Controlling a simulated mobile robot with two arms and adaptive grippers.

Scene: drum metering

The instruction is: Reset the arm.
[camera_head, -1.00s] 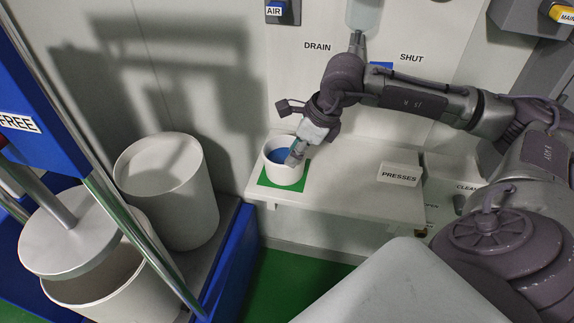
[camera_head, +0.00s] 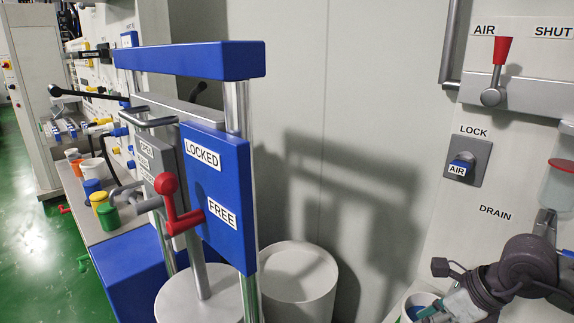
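My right arm enters at the lower right. Its gripper (camera_head: 428,311) points down and left at the bottom edge, over a white cup (camera_head: 409,300) with blue inside. The fingertips are small and partly cut off, so I cannot tell whether they are open or shut, or whether they touch the cup. My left arm and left gripper are not in view.
A blue press frame with a LOCKED/FREE panel (camera_head: 217,185) and a red-knobbed crank (camera_head: 170,200) stands at centre left. A white drum (camera_head: 297,285) stands behind it. A red-handled AIR lever (camera_head: 500,60) and a LOCK box (camera_head: 466,160) are on the right wall. Coloured jars (camera_head: 105,212) stand at left.

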